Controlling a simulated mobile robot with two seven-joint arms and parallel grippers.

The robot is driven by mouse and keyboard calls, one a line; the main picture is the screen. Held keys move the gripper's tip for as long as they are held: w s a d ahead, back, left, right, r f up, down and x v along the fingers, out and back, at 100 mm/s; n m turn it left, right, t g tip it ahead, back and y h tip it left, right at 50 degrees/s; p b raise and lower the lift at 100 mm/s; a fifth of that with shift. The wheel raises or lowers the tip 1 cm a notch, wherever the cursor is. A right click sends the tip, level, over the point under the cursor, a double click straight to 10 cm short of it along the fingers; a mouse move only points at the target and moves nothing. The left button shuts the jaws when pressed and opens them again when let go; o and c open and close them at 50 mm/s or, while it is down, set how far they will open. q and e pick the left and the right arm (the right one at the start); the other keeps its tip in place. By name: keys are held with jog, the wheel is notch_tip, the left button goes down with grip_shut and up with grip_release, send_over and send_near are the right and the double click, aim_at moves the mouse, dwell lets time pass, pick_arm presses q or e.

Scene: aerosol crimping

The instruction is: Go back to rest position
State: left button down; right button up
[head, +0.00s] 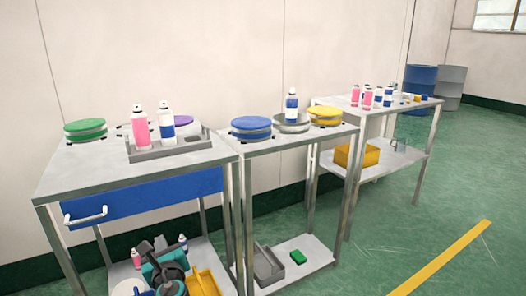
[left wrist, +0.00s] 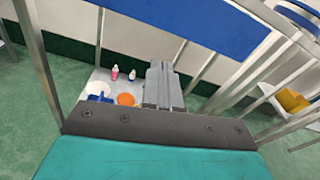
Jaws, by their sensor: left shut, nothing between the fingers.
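My left gripper (head: 153,246) shows low in the head view, in front of the lower shelf of the left table (head: 75,168). In the left wrist view its grey fingers (left wrist: 164,80) are together, with nothing between them. Behind them are a small pink bottle (left wrist: 115,73) and a white bottle (left wrist: 132,74) on the lower shelf. My right gripper is not in view.
A grey tray (head: 160,153) on the left table holds a pink bottle (head: 139,129) and a white-and-blue bottle (head: 166,122). The middle table has a blue disc (head: 251,123) and a yellow disc (head: 325,112). Green floor at right is clear.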

pick_arm(q)
jog(key=s+d+f+n+g+h, duration=0.2)
jog(key=s+d+f+n+h, duration=0.35)
jog(key=s+n, duration=0.45)
jog(key=s+d+f+n+g+h, duration=0.1)
jog(key=s+d+f+n+h, duration=0.4)
jog(key=s+d+f+n, duration=0.45)
jog(key=s+r+n+h, duration=0.2)
jog(key=s+r+n, duration=0.4)
jog(key=s, duration=0.2)
notch_tip(320, 180, up, 8)
jog(key=a+y+p, duration=0.1)
jog(key=a+p, duration=0.1)
jog(key=p, duration=1.1)
jog(key=shift+s+a+r+m, duration=0.15)
jog(key=shift+s+r+m, duration=0.1)
jog(key=shift+s+m, duration=0.15)
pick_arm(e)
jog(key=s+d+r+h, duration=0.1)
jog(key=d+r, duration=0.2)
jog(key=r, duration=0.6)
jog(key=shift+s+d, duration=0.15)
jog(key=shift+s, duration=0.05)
pick_arm(q)
jog(key=shift+y, duration=0.25)
